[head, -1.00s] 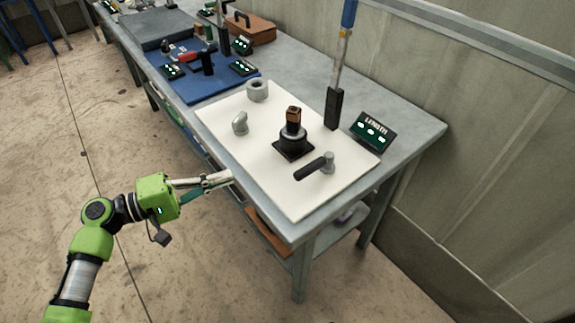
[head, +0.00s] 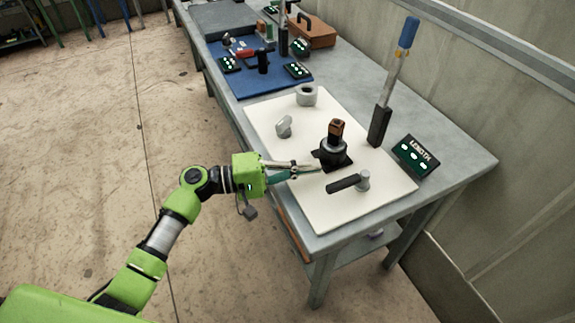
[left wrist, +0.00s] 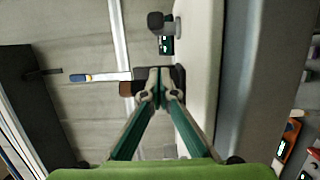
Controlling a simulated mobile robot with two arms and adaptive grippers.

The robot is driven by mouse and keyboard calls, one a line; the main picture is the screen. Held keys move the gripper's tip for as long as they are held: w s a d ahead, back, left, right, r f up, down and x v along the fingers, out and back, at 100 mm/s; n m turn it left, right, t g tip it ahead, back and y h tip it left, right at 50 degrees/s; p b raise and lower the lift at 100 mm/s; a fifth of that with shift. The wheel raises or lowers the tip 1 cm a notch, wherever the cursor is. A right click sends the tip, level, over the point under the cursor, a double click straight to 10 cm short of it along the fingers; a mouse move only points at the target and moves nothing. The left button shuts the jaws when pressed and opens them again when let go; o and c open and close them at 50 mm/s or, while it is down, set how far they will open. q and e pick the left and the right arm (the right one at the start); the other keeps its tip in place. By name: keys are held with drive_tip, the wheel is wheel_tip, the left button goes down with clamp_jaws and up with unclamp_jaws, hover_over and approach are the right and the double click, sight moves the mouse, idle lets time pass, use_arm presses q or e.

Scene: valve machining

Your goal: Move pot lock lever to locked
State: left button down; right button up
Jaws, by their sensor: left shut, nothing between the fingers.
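The lever with a black handle (head: 345,183) and a grey round pivot stands at the front of the white board (head: 388,193). Its handle points left, toward my left gripper. A black round pot-like fixture (head: 333,152) with a copper-brown block on top stands behind it. My left gripper (head: 317,168) is shut and empty over the board, close to the fixture's square base and behind-left of the handle end; contact cannot be told. In the left wrist view, the closed fingertips (left wrist: 160,90) overlap the fixture, and the lever (left wrist: 157,21) shows above them.
A grey ring (head: 307,96) and a grey elbow piece (head: 284,126) sit on the board. A blue-topped upright rod (head: 394,75) and a LENGTH display (head: 415,156) stand at right. Behind are a blue mat (head: 250,86) and a brown case (head: 311,33).

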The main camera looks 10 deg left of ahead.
sight(321, 190)
use_arm(q)
drive_tip(key=s+d+p, duration=0.1)
drive_tip(key=s+d, duration=0.1)
drive_tip(key=d, duration=0.1)
drive_tip(key=shift+r+p, duration=0.1)
drive_tip(key=shift+p, duration=0.25)
drive_tip(key=shift+s+d, duration=0.25)
drive_tip(key=shift+s, duration=0.15)
drive_tip(key=shift+s+d+t, duration=0.15)
drive_tip(key=shift+t, duration=0.15)
drive_tip(key=shift+s+n, duration=0.15)
drive_tip(key=shift+n, duration=0.15)
